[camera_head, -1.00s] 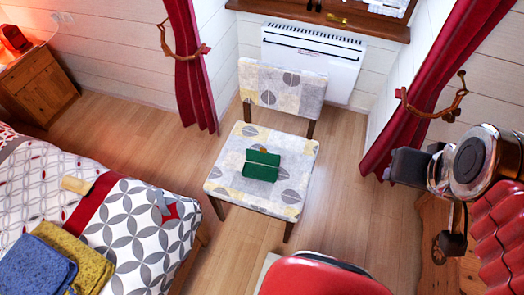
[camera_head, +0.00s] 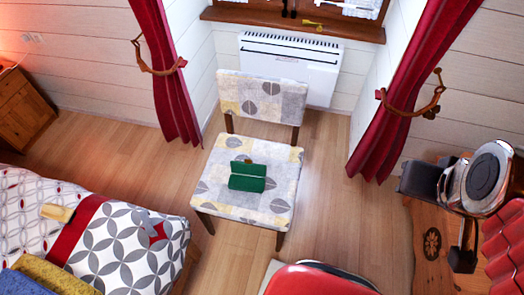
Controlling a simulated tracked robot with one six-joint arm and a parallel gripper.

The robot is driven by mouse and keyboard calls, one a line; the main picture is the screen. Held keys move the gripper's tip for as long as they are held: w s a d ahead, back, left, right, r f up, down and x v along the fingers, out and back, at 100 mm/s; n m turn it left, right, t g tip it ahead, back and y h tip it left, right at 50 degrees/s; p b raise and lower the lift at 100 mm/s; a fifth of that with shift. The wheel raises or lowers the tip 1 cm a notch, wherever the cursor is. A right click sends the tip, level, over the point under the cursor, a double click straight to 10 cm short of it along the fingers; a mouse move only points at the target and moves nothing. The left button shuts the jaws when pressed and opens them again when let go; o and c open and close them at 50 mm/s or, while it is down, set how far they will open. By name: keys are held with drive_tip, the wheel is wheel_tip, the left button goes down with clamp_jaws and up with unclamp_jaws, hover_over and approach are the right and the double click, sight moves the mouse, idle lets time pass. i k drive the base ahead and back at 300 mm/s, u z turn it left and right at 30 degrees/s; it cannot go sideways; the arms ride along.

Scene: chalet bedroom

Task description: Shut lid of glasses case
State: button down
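The green glasses case (camera_head: 247,183) lies on the patterned seat of a chair (camera_head: 272,207) near the middle of the view. It shows as two green panels with a crease between them, and the lid looks open. The inside is too small to make out. A small brown bit (camera_head: 248,161) shows at its far edge.
The bed (camera_head: 120,245) stands left of the chair, with a blue cloth and a yellow cloth (camera_head: 55,276) on it. A white heater (camera_head: 290,65) and red curtains (camera_head: 168,85) are behind. A wooden piece of furniture (camera_head: 425,235) is at right.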

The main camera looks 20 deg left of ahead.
sight(246, 168)
drive_tip(key=z, duration=1.05)
drive_tip(key=k, duration=1.05)
drive_tip(key=u, duration=1.6)
drive_tip(key=i, duration=0.5)
drive_tip(key=u, duration=0.05)
